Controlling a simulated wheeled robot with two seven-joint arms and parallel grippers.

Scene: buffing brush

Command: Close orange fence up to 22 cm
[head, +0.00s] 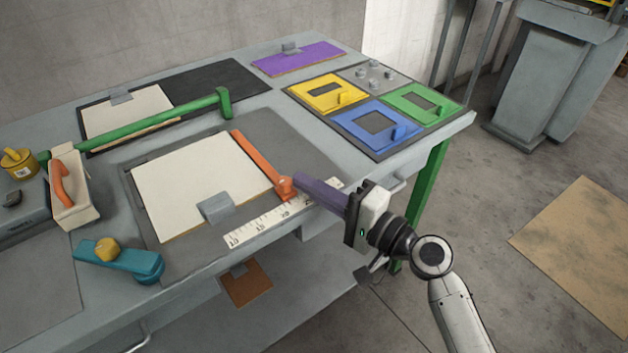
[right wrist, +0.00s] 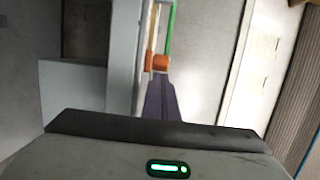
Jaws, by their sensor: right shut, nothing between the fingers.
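The orange fence (head: 258,160) is a bar with a rounded knob at its near end, lying along the right edge of a cream board (head: 190,180). The knob sits behind the white ruler (head: 255,225), near the 20 mark; the exact reading is too small to tell. My right gripper (head: 299,181) is shut and empty, its purple fingers pointing left with the tips at the right side of the knob. In the right wrist view, the fingers (right wrist: 160,100) reach close to the orange knob (right wrist: 157,62); I cannot tell whether they touch. My left gripper is not in view.
A grey clamp (head: 215,207) sits on the cream board's near edge. A green bar (head: 130,133) lies farther back. Yellow, blue (head: 375,126) and green plates lie at the right. A teal tool (head: 118,258) and a brush-like block (head: 75,190) stand at left.

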